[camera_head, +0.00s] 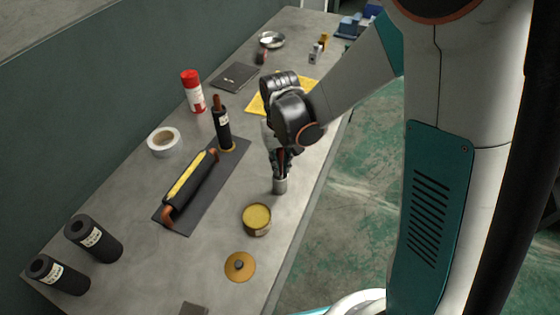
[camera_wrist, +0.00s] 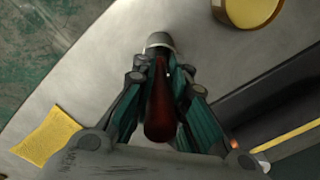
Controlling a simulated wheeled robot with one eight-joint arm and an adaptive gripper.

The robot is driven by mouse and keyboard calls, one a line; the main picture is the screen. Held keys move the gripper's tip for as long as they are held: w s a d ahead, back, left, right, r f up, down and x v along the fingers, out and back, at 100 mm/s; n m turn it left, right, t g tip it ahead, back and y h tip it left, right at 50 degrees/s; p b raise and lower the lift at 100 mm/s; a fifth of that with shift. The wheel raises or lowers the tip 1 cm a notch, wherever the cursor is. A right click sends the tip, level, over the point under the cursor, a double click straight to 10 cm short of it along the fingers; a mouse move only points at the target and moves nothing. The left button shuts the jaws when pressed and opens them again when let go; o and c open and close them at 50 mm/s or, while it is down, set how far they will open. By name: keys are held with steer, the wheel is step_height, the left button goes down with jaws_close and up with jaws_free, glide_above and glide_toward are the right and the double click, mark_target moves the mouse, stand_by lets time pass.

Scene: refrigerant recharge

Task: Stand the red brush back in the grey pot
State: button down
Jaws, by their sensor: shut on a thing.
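The red brush (camera_wrist: 160,112) is between the fingers of my gripper (camera_wrist: 158,75) in the wrist view, and the fingers are shut on it. In the head view my gripper (camera_head: 281,160) points down over the right part of the bench, and only a thin red part of the brush (camera_head: 282,157) shows between the fingers. The small grey pot (camera_head: 280,186) stands upright on the bench directly below the fingertips. Its rim also shows in the wrist view (camera_wrist: 160,40) at the far end of the brush. The brush's lower end is hidden, so I cannot tell how deep it sits.
An open yellow tin (camera_head: 257,214) and its lid (camera_head: 240,266) are close in front of the pot. A dark mat (camera_head: 183,224) with a long black roll lies to the left. A yellow cloth (camera_head: 256,105) lies behind my gripper. The bench's right edge is near.

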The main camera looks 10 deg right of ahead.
steer(key=c, duration=1.5)
jaws_free()
step_height(320, 180, up, 12)
steer(key=s+d+r+t+b, duration=0.1)
steer(key=s+d+t, duration=0.1)
steer(key=s+d, duration=0.1)
steer(key=s+d+r+t+b, duration=0.1)
steer(key=s+d+t+b, duration=0.1)
steer(key=s, duration=0.4)
steer(key=s+d+r+m+t+b, duration=0.1)
steer(key=s+d+t, duration=0.2)
steer(key=s+d, duration=0.2)
steer(key=shift+s+d+r, duration=0.15)
steer(key=shift+s, duration=0.05)
